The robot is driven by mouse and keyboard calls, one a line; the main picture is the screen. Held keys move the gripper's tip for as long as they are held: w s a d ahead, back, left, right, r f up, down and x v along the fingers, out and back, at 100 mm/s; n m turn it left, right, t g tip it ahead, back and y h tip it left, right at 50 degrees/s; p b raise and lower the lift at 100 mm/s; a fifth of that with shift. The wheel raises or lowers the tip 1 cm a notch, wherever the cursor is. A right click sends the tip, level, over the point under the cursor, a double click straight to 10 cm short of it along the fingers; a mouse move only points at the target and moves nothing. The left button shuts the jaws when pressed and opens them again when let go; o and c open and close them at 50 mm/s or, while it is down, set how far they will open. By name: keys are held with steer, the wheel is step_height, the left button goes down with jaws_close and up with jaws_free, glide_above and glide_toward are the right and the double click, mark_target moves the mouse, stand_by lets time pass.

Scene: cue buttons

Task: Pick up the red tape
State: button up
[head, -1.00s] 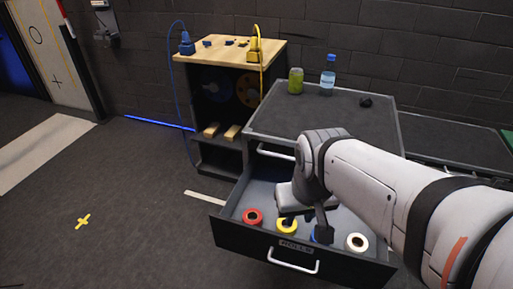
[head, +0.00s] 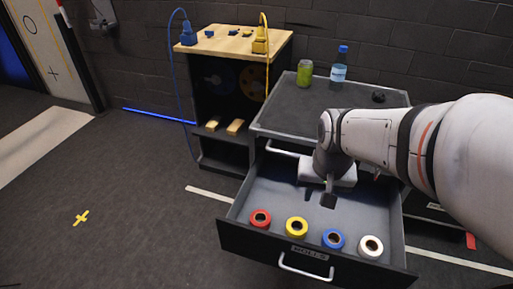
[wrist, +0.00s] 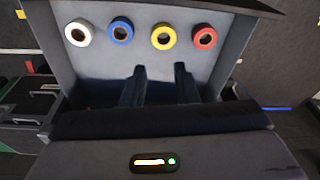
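The red tape (head: 260,225) lies at the left end of a row of rolls in the open drawer (head: 256,249). In the wrist view the red tape (wrist: 214,38) is at the right end of that row. Yellow tape (head: 297,235), blue tape (head: 333,247) and white tape (head: 370,255) lie beside it. My gripper (head: 328,198) is above the drawer, behind the row and to the right of the red tape. In the wrist view my gripper's two fingers (wrist: 161,72) are apart with nothing between them.
A green can (head: 304,73), a blue-capped bottle (head: 338,70) and a small dark object stand on the cabinet top (head: 300,108). A wooden-topped shelf unit (head: 225,42) with blue and yellow plugs is at the left. The drawer walls surround the rolls.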

steer(key=w+a+f+m+g+b, duration=0.1)
steer(key=w+a+f+m+b, duration=0.3)
steer(key=w+f, duration=0.55)
steer(key=m, duration=0.2)
glide_above(266, 221)
steer(key=shift+g, duration=0.4)
step_height(266, 221, down, 13)
steer(key=shift+f+b, duration=0.1)
steer(key=shift+b, duration=0.25)
step_height(266, 221, down, 6)
steer(key=shift+f, duration=0.5)
jaws_close()
